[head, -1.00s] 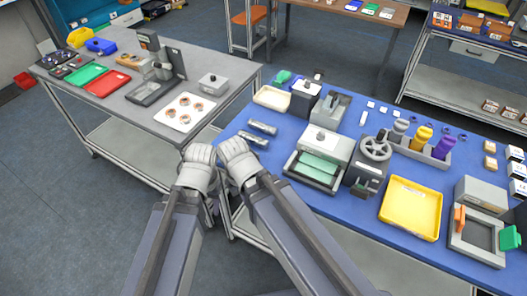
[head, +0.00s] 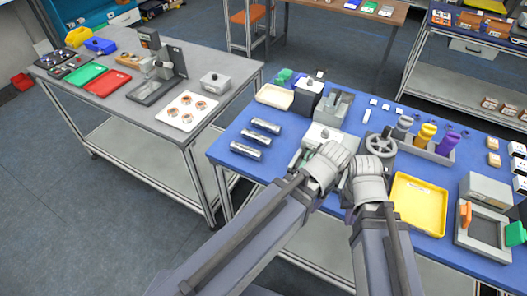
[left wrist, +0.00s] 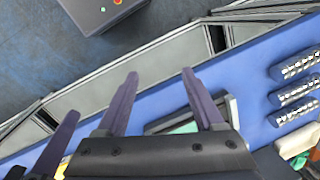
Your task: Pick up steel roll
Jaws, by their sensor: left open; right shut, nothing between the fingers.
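Three shiny steel rolls lie side by side near the left end of the blue table: the far roll (head: 266,125), the middle roll (head: 256,136) and the near roll (head: 246,150). They also show at the right edge of the left wrist view, the middle one in the row there (left wrist: 296,92). My left gripper (head: 326,165) is over the table's front part, right of the rolls and apart from them. Its fingers are hidden in the head view; in the left wrist view they are spread, empty (left wrist: 160,75). My right gripper (head: 368,180) is close beside it, shut and empty.
A grey device with a green part (head: 325,134) stands behind my grippers, partly hidden. A handwheel device (head: 381,143) and yellow tray (head: 419,206) are to the right. A cream tray (head: 275,96) lies behind the rolls. A grey table (head: 140,92) stands at left.

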